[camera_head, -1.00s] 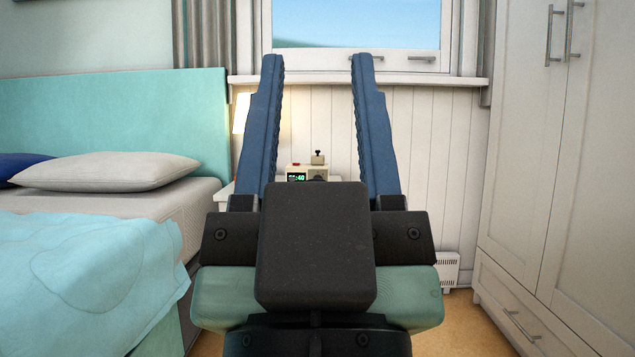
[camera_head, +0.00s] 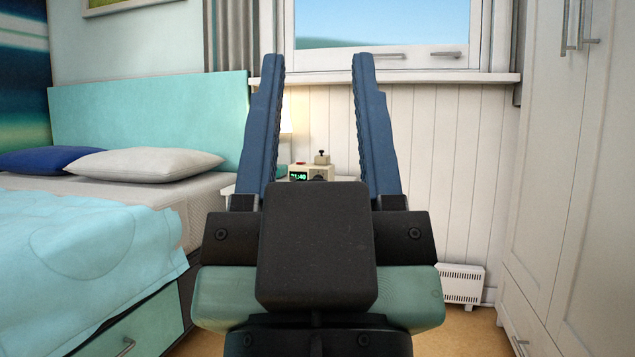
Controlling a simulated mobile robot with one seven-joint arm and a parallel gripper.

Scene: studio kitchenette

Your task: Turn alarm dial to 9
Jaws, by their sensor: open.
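The alarm clock (camera_head: 310,168) is a small cream box on the bedside table (camera_head: 228,188) beside the bed. It has a green lit display (camera_head: 298,176), a red button on top at its left and a knob standing on top at its right. A dark round dial (camera_head: 317,177) on its front is partly hidden by my gripper's body, so its setting cannot be read. My gripper (camera_head: 314,66) is open and empty in the foreground. Its two blue fingers stand far apart, and the clock shows between them, well beyond and not touched.
A bed (camera_head: 80,240) with pillows fills the left side. A white wardrobe (camera_head: 570,170) stands at the right. A white heater (camera_head: 461,283) is low by the panelled wall, under the window. A lit lamp (camera_head: 286,115) is partly hidden behind my left finger. Some floor shows right of my gripper.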

